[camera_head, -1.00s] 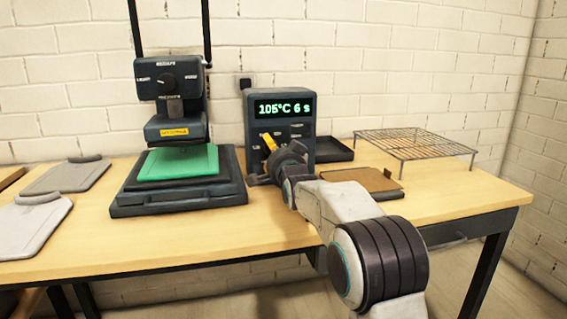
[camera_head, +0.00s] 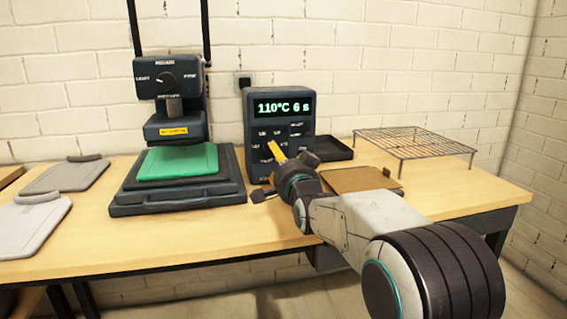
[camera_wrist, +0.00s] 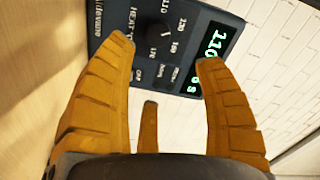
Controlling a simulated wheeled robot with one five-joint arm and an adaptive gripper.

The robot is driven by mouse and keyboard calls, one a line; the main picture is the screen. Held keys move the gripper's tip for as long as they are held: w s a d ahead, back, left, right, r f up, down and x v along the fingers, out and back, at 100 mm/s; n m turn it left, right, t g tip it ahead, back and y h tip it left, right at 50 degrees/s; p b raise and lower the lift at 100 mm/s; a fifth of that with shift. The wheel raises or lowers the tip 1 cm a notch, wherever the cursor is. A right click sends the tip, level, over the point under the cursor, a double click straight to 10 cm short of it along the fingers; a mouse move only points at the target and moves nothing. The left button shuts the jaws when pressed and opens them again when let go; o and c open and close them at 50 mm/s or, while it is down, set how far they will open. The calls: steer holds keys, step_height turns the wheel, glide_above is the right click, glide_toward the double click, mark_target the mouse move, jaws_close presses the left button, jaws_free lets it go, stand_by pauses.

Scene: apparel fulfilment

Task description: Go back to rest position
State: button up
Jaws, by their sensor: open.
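My gripper (camera_head: 268,171) is in front of the dark control box (camera_head: 262,128), whose green display reads 110°C 6 s. The gripper and arm hide part of the box's lower front in the head view. I cannot tell for sure whether a fingertip touches the box.
A heat press (camera_head: 178,200) with a green pad (camera_head: 178,162) stands left of the box. A brown-topped pad (camera_head: 358,180), a black tray (camera_head: 334,150) and a wire rack (camera_head: 414,143) are at the right. The table's front middle (camera_head: 220,232) is clear.

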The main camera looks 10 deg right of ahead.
steer(key=shift+r, duration=0.1)
steer(key=s+r+n+g+p, duration=0.3)
steer(key=s+n+g+p, duration=0.1)
steer(key=s+p, duration=0.7)
steer(key=s+r+n+g+p, duration=0.4)
steer(key=s+p, duration=0.7)
steer(key=s, duration=0.6)
steer(key=s+r+n+g+p, duration=0.4)
steer(key=s+g+p, duration=0.2)
steer(key=s+p, duration=0.5)
steer(key=s, duration=0.3)
steer(key=shift+a+g+p, duration=0.15)
steer(key=shift+g+p, duration=0.15)
steer(key=shift+o, duration=0.4)
steer(key=shift+w, duration=0.2)
